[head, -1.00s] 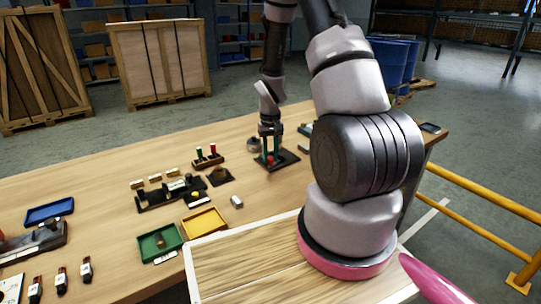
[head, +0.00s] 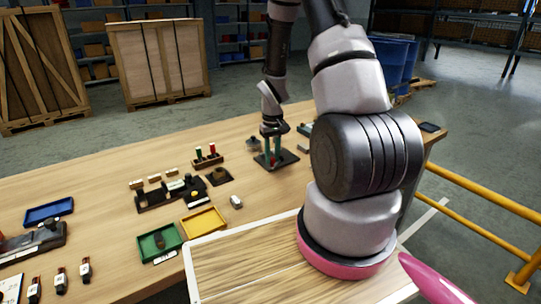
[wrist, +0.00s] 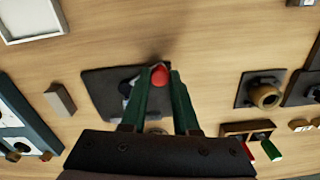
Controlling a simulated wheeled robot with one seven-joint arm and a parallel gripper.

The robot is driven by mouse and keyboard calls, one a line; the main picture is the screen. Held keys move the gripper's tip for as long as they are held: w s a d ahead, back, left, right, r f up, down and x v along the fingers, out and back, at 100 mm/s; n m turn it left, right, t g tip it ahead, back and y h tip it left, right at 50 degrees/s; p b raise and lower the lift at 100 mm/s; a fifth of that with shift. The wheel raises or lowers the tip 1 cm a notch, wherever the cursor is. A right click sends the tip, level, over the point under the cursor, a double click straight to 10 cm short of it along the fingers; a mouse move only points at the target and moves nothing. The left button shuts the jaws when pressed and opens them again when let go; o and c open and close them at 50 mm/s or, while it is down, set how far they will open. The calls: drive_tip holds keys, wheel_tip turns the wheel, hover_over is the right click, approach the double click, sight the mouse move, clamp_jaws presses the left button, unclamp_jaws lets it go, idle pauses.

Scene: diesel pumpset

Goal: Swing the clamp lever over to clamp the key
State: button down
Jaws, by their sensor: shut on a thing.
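My gripper (wrist: 160,82) has green fingers and is shut on a red knob (wrist: 160,74), which shows between the fingertips in the wrist view. The knob seems to be the end of the clamp lever; the rest of the lever is hidden. Below it is a dark base plate (wrist: 96,88) with a grey metal part (wrist: 126,87) beside the left finger. In the head view the gripper (head: 273,160) stands over the same dark plate (head: 288,156) at the far side of the table. I cannot make out the key.
A holder with red and green handles (head: 207,156) stands left of the plate. A dark block with a round brass part (wrist: 264,95) is also near. Green (head: 148,246) and yellow (head: 204,222) trays lie closer.

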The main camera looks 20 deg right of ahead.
drive_tip(key=s+d+n, duration=0.1)
drive_tip(key=n, duration=0.1)
drive_tip(key=shift+s+d+n, duration=0.1)
drive_tip(key=shift+n, duration=0.2)
drive_tip(key=n, duration=0.1)
drive_tip(key=d+n, duration=0.1)
drive_tip(key=shift+s+d+n, duration=0.2)
drive_tip(key=shift+s+n, duration=0.15)
drive_tip(key=shift+n, duration=0.05)
drive_tip(key=shift+s+d+n, duration=0.2)
drive_tip(key=shift+d+n, duration=0.5)
drive_tip(key=shift+n, duration=0.5)
drive_tip(key=shift+d+n, duration=0.45)
drive_tip(key=shift+n, duration=0.35)
drive_tip(key=shift+d+n, duration=0.4)
drive_tip(key=shift+n, duration=0.4)
drive_tip(key=c, duration=0.7)
unclamp_jaws()
drive_tip(key=shift+s, duration=0.1)
drive_tip(key=shift+o, duration=0.2)
drive_tip(key=shift+r, duration=0.1)
